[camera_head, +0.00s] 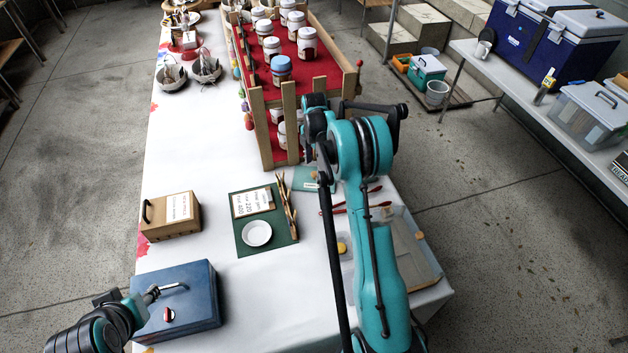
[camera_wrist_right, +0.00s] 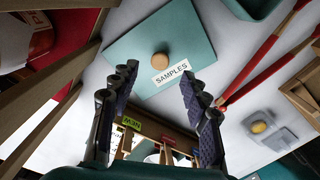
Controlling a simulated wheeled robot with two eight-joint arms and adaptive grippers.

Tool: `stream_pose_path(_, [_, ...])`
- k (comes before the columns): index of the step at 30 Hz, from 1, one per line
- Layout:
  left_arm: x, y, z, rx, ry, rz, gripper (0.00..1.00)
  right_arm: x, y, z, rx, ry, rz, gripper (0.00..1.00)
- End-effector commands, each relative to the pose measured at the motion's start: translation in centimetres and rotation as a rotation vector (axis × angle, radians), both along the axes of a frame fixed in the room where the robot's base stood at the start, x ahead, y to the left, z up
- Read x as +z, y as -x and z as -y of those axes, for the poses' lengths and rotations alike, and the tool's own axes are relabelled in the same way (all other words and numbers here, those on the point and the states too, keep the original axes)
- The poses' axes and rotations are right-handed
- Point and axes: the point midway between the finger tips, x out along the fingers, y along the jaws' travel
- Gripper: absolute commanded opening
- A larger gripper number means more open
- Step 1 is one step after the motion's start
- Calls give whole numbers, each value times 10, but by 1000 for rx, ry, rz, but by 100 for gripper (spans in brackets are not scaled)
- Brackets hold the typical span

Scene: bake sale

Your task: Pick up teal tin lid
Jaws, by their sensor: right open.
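The teal tin lid (camera_wrist_right: 140,40) shows in the right wrist view as a flat teal square with a round wooden knob and a white "SAMPLES" label. In the head view only part of the lid (camera_head: 304,182) shows on the white table, beside the wooden rack and partly behind my right arm. My right gripper (camera_wrist_right: 160,85) is open and empty, with its fingers spread on either side of the label in the wrist view; they look apart from the lid. My left gripper (camera_head: 130,298) is low at the left by the blue metal box; its jaws are unclear.
The wooden rack (camera_head: 265,120) with jars on red cloth stands close to my right gripper. Red-handled tongs (camera_wrist_right: 262,62) and a clear tray (camera_head: 408,240) lie to the right. A green board (camera_head: 250,243), a cardboard box (camera_head: 170,215) and the blue box (camera_head: 195,305) are on the left.

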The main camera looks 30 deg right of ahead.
Motion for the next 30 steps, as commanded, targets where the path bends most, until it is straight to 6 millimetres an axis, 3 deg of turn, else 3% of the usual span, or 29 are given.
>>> stream_pose_path(9, [-23, 0, 0, 0, 0, 0, 40, -45, 0, 2, -1, 0, 1, 46])
stream_pose_path(17, [-23, 0, 0, 0, 0, 0, 40, -49, 0, 2, -1, 0, 1, 46])
stream_pose_path(23, [-23, 0, 0, 0, 0, 0, 40, -49, 0, 2, -1, 0, 1, 0])
stream_pose_path(30, [-23, 0, 0, 0, 0, 0, 40, -49, 0, 2, -2, 1, 1, 0])
